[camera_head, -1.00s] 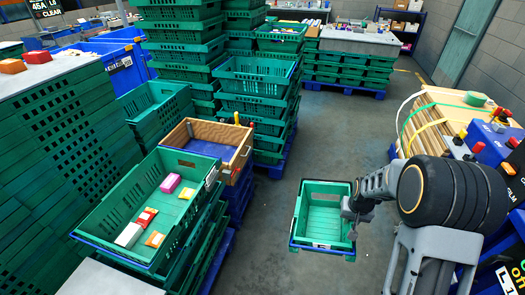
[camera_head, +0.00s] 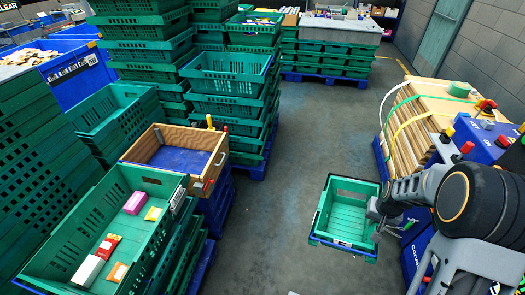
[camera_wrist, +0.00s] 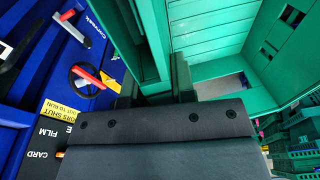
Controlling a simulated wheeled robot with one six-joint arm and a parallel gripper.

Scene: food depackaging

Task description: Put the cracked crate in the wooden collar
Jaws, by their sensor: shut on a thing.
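The green crate (camera_head: 345,208) is in the middle right of the head view, open side up and empty. My gripper (camera_head: 374,212) is at its right wall. In the wrist view my gripper (camera_wrist: 155,88) has its dark fingers on either side of the green crate's wall and rim (camera_wrist: 148,45), shut on it. The crate's inside (camera_wrist: 215,45) shows to the right; I cannot make out a crack for certain. The wooden collar (camera_head: 216,160) is left of the crate in the head view, on a blue pallet, with a bare blue floor inside. Its front part is partly hidden by a green crate.
A large green crate (camera_head: 50,240) with several small packages stands in front of the collar. Stacked green crates (camera_head: 228,75) rise behind it. Banded boards (camera_head: 425,110) and a blue machine (camera_head: 470,150) stand at right. Grey floor (camera_head: 315,125) is clear between.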

